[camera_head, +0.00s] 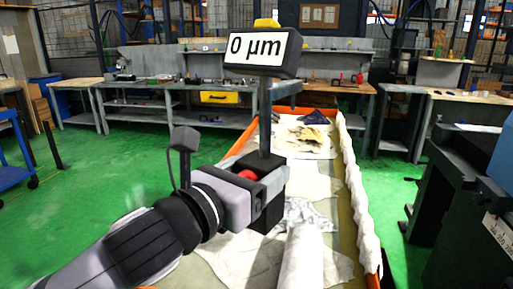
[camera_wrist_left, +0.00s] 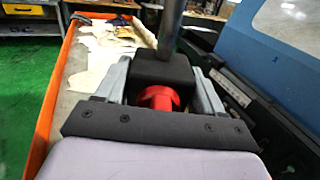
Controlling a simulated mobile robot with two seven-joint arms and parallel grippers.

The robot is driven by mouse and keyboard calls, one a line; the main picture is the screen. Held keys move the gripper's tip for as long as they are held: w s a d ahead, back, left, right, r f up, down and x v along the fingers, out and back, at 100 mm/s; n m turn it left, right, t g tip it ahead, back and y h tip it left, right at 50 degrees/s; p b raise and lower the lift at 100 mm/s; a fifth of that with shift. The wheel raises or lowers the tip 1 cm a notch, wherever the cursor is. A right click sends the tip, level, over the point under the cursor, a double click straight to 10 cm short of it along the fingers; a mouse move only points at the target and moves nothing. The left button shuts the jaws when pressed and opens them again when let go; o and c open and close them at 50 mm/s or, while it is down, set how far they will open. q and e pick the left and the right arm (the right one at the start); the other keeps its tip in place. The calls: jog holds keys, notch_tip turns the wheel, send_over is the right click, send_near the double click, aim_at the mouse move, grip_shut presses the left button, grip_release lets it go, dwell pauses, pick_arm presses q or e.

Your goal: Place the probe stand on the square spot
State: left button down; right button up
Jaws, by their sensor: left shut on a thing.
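The probe stand (camera_head: 265,125) has a dark block base, a grey upright post with a side arm, and a display on top reading "0 µm". It stands upright in the middle of the head view. My left gripper (camera_head: 268,187) is shut on its base, with a finger along each side. In the left wrist view, the black base (camera_wrist_left: 165,72) sits between the fingers of my left gripper (camera_wrist_left: 163,66), with a red knob (camera_wrist_left: 160,97) facing the palm. I cannot make out the square spot. My right gripper is not in view.
Below and beyond the stand is a long orange-edged tray (camera_head: 343,115) with crumpled pale sheets and a white roll (camera_head: 305,255). A dark machine (camera_head: 455,190) with a blue part stands at the right. Workbenches (camera_head: 170,118) line the back. Green floor is open at left.

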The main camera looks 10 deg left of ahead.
pick_arm(q)
jog(key=shift+f+b, duration=0.85)
jog(key=shift+f, duration=2.95)
jog(key=shift+f, duration=0.1)
jog(key=shift+c, duration=2.4)
grip_release()
jog(key=shift+f, duration=0.4)
jog(key=o, duration=0.4)
jog(key=shift+c, duration=0.2)
